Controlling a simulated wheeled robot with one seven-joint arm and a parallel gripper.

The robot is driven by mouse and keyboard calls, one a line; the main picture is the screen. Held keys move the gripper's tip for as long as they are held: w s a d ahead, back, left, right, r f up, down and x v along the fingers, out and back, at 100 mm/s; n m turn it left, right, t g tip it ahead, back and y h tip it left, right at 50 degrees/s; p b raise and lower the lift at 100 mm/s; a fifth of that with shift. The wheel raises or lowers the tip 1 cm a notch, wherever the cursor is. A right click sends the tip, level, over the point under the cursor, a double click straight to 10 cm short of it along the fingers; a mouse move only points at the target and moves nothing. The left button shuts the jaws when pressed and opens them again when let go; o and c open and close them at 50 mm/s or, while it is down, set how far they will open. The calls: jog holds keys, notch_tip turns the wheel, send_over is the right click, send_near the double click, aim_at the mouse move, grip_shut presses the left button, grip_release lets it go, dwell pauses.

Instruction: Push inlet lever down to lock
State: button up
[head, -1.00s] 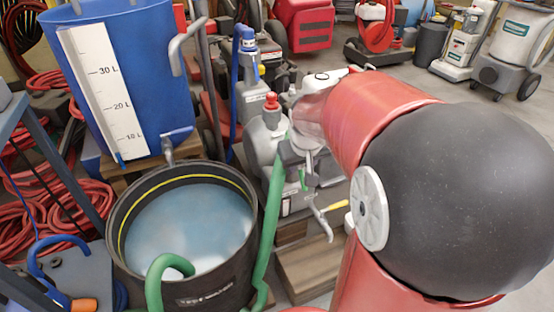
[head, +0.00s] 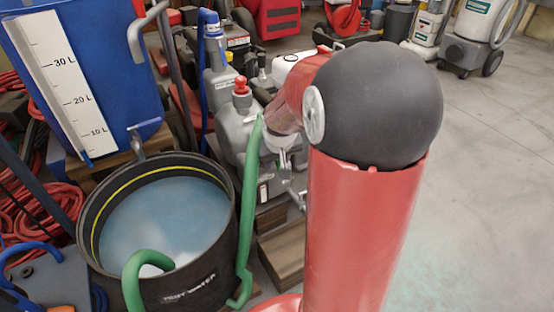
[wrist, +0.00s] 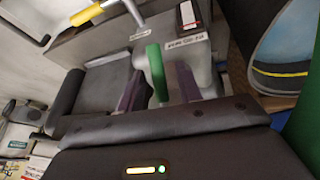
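In the wrist view, a short green lever (wrist: 157,72) stands up on the grey pump body (wrist: 192,45), close to a label that seems to read "inlet cam". My gripper (wrist: 160,88) is open, with one purple finger on each side of the lever. Narrow gaps seem to show between fingers and lever; I cannot tell whether either touches. In the head view, the grey pump with a red cap (head: 241,100) stands behind my red arm. My gripper's fingers cannot be made out there, and the green lever is not clear.
A black tub of water (head: 92,235) stands left of the pump, with a green hose (head: 248,215) rising beside it. A blue graduated tank (head: 115,55) is behind it. A yellow-handled lever (wrist: 85,15) sits near the green one. The floor at right (head: 480,190) is clear.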

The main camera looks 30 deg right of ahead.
grip_shut()
jog(key=shift+f, duration=0.1)
jog(key=shift+w+f+t+b, duration=0.1)
jog(key=shift+f+t+b, duration=0.05)
jog(key=shift+t+b, duration=0.3)
jog(key=shift+w+t+b, duration=0.25)
jog(key=shift+t+b, duration=0.05)
jog(key=shift+t, duration=0.35)
grip_release()
